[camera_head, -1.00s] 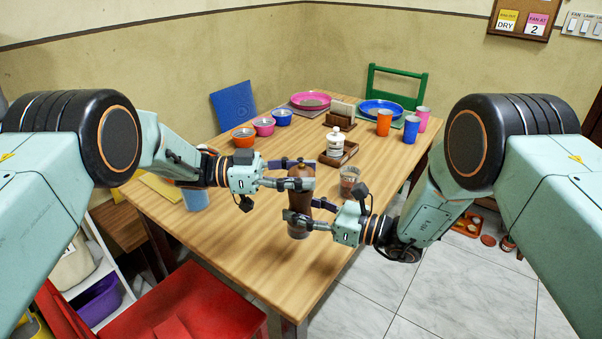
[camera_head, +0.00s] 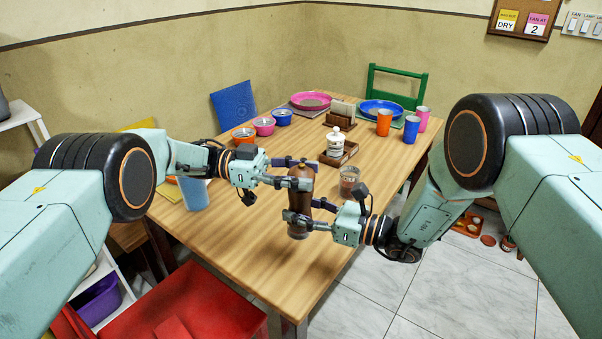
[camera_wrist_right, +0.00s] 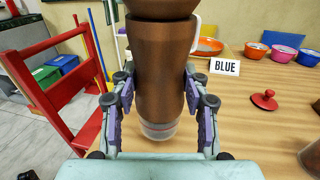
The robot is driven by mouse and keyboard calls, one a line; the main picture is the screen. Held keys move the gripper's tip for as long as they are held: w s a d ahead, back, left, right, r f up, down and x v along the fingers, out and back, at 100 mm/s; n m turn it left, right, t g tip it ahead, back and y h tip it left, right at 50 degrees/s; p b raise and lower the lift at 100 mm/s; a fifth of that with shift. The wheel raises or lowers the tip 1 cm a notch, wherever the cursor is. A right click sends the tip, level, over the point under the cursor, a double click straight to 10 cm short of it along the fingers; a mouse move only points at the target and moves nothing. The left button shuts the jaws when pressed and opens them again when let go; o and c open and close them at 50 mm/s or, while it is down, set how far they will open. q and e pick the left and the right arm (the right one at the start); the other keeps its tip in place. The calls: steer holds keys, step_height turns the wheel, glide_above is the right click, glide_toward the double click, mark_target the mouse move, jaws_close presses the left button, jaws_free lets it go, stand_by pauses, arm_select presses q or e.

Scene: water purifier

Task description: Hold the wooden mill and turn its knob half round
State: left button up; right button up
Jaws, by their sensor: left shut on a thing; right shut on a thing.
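The brown wooden mill (camera_head: 299,200) stands upright over the near part of the table (camera_head: 245,255). My left gripper (camera_head: 301,177) is higher and shut on the mill's top, where the knob (camera_head: 300,170) is partly hidden by the fingers. My right gripper (camera_head: 299,220) is lower and shut on the mill's body. In the right wrist view the mill's body (camera_wrist_right: 163,75) fills the middle, between the two purple-padded fingers of the right gripper (camera_wrist_right: 160,108). The knob is cut off there by the top edge.
A glass (camera_head: 348,181) stands close right of the mill, and a white jar (camera_head: 335,143) in a wooden tray behind it. Bowls (camera_head: 264,126), plates (camera_head: 382,108) and cups (camera_head: 411,129) are at the back. A red chair (camera_head: 190,305) is at the front left.

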arm_select(q)
steer(key=o, duration=1.2)
steer(key=shift+v, duration=3.8)
